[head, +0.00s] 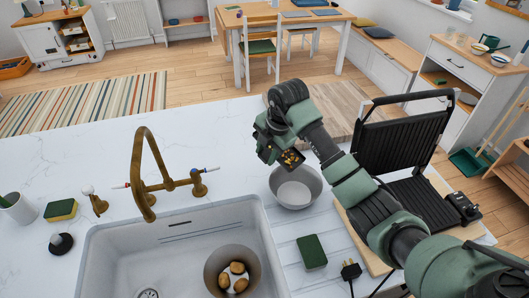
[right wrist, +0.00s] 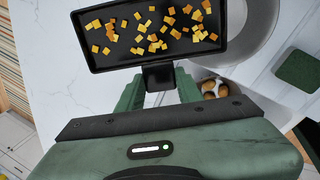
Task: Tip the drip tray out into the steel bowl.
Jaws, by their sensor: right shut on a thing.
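The black drip tray (right wrist: 118,48) holds many small yellow-orange crumbs or cubes and looks roughly level in the right wrist view. My right gripper (right wrist: 160,92) is shut on the tray's short handle. In the head view the tray (head: 290,158) shows small and dark at my right gripper (head: 273,146), above and just behind the steel bowl. The steel bowl (head: 299,192) stands on the counter beside the sink and looks empty inside. Part of the bowl (right wrist: 264,30) also shows at the right of the tray in the right wrist view. My left gripper is not in view.
A contact grill (head: 405,140) stands open on a wooden board to the right. A green sponge (head: 312,251) and a black plug (head: 351,270) lie in front of the bowl. The sink (head: 115,250) holds a pot of potatoes (head: 215,262); a brass tap (head: 145,170) stands behind it.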

